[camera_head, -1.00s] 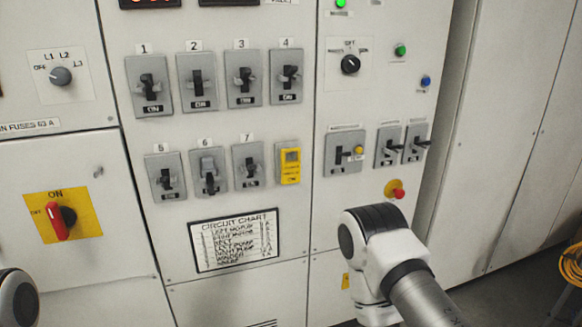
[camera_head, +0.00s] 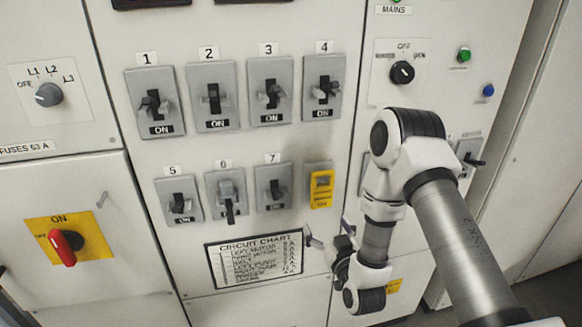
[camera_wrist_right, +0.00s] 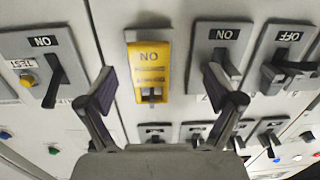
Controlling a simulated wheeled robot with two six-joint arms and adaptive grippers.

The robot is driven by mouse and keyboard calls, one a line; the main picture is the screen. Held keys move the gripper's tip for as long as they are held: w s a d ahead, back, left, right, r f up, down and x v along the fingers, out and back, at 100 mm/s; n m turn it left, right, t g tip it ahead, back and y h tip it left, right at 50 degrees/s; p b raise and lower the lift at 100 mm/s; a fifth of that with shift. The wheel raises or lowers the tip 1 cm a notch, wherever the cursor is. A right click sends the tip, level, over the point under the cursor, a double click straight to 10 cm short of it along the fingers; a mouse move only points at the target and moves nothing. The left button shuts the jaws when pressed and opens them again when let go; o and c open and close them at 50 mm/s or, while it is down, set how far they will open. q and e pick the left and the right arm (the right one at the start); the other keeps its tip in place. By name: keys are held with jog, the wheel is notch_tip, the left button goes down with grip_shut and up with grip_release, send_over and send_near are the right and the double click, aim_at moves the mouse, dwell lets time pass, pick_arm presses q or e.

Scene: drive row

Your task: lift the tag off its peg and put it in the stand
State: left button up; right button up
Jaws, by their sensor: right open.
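I cannot make out a hanging tag, a peg or a stand in either view. A yellow piece (camera_head: 321,189) with dark print and a small window sits on a grey plate right of breaker 7. In the right wrist view, the yellow piece (camera_wrist_right: 149,65) appears upside down between the fingers, with "ON" and a dark toggle in its window. My right gripper (camera_head: 330,236) is open and empty, below the yellow piece and beside the circuit chart. Its two dark-padded fingers (camera_wrist_right: 161,90) are spread apart. My left gripper is out of view.
Numbered breakers (camera_head: 214,97) fill two rows on the pale panel. The circuit chart (camera_head: 254,260) is below them. A red handle (camera_head: 63,247) on a yellow plate stands out at left. My right arm hides part of the panel's right side.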

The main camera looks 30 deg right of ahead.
aim_at(323, 194)
jog(key=shift+m+h, duration=0.4)
jog(key=r, duration=0.1)
jog(key=w+d+r, duration=0.1)
jog(key=r, duration=0.1)
jog(key=r+p, duration=0.1)
jog(key=r, duration=0.1)
jog(key=shift+w+d, duration=0.35)
jog(key=shift+w+r+t+p, duration=0.15)
jog(key=shift+w+t+p, duration=0.1)
jog(key=shift+t+p, duration=0.05)
jog(key=x, duration=0.2)
jog(key=p+x, duration=0.1)
jog(key=x, duration=0.1)
jog(key=f+p+x, duration=0.1)
jog(key=x, duration=0.1)
jog(key=shift+d, duration=0.15)
jog(key=shift+s, duration=0.1)
jog(key=shift+r, duration=0.1)
jog(key=shift+c, duration=1)
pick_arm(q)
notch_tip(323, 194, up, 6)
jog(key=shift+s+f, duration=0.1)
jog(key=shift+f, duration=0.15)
pick_arm(e)
jog(key=c, duration=1.1)
